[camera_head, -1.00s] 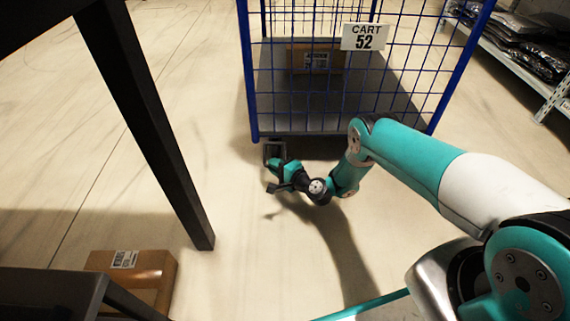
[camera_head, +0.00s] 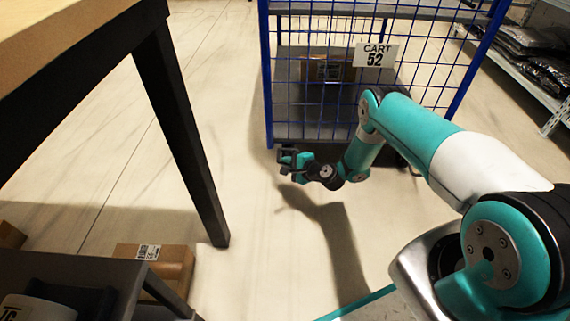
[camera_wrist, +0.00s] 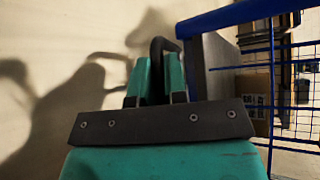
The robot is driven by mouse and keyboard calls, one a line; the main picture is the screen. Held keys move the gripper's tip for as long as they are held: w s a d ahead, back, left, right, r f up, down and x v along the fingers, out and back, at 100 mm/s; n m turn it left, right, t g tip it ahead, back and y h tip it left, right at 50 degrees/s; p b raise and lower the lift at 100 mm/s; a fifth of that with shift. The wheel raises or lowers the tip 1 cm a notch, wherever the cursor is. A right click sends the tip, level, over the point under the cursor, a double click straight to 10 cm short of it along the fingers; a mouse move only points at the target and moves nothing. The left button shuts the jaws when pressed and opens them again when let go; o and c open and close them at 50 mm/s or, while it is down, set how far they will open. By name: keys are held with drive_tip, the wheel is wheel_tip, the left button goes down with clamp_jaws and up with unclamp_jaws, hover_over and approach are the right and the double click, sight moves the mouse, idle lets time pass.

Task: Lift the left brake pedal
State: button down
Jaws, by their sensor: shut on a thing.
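The blue wire cart (camera_head: 268,90) with the "CART 52" sign (camera_head: 375,55) stands ahead of me. My gripper (camera_head: 288,158) is low at the cart's near left corner, just above the floor. In the wrist view, the two teal fingers of my gripper (camera_wrist: 158,75) are closed on a dark, hook-shaped bar, which appears to be the left brake pedal (camera_wrist: 160,43). The bar bends over at its top toward the cart's corner. Its lower part is hidden by the fingers and the dark gripper plate. The pedal is too small to make out clearly in the head view.
A table with a dark leg (camera_head: 185,140) stands at left. A cardboard box (camera_head: 175,258) lies on the floor at lower left. Another box (camera_head: 325,68) sits inside the cart. A shelf with dark packages (camera_head: 540,75) is at right. Floor left of the cart is clear.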

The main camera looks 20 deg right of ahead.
drive_tip(key=shift+r, duration=0.1)
drive_tip(key=c, duration=1.2)
unclamp_jaws()
drive_tip(key=shift+o, duration=0.2)
drive_tip(key=p+v, duration=0.9)
drive_tip(key=v, duration=0.8)
drive_tip(key=shift+s, duration=0.15)
drive_tip(key=shift+d, duration=0.1)
